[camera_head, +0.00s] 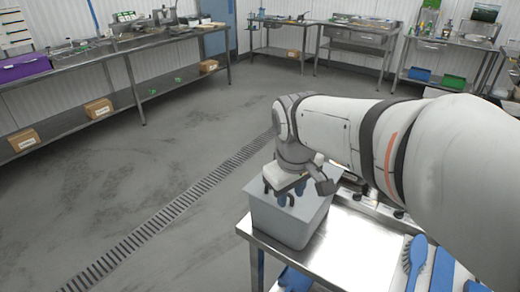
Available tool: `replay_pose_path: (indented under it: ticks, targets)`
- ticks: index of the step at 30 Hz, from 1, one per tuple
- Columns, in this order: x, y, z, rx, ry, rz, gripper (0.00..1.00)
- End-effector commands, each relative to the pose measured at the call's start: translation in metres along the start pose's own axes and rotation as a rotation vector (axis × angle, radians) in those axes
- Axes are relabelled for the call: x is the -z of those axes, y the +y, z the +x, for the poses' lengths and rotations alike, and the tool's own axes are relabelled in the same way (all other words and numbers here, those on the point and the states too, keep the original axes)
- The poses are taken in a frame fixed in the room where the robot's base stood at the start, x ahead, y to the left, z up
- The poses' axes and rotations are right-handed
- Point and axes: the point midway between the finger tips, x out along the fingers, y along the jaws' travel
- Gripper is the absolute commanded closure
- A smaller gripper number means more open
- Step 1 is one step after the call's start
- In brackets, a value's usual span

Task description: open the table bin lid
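The table bin (283,227) is a light grey box at the left corner of the steel table nearest me. Its lid (320,206) appears to lie flat across the top, partly hidden by my gripper. My gripper (284,194) points down over the left part of the lid. Nothing is clearly held.
The steel table (345,250) carries blue brushes (416,258) at its right. A blue object (294,280) shows below its left edge. Steel benches (110,50) with boxes stand along the walls. Open floor with a drain grate (165,217) lies left of the bin.

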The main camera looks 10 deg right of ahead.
Motion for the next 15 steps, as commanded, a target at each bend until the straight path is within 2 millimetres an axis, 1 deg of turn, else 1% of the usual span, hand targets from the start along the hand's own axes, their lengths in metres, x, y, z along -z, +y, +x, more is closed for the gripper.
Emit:
replay_pose_path:
  ticks: [1, 3, 6, 10, 13, 15]
  targets:
    - [0.018, 0.005, 0.001, -0.006, -0.019, -0.075, 0.67]
    - [0.037, 0.011, 0.001, -0.014, -0.041, -0.172, 0.67]
    - [0.060, 0.018, 0.001, -0.022, -0.065, -0.283, 0.67]
    - [0.076, 0.022, 0.003, -0.029, -0.085, -0.368, 0.67]
    - [0.080, 0.024, 0.007, -0.030, -0.091, -0.392, 0.67]
    - [0.080, 0.024, 0.015, -0.029, -0.094, -0.396, 0.67]
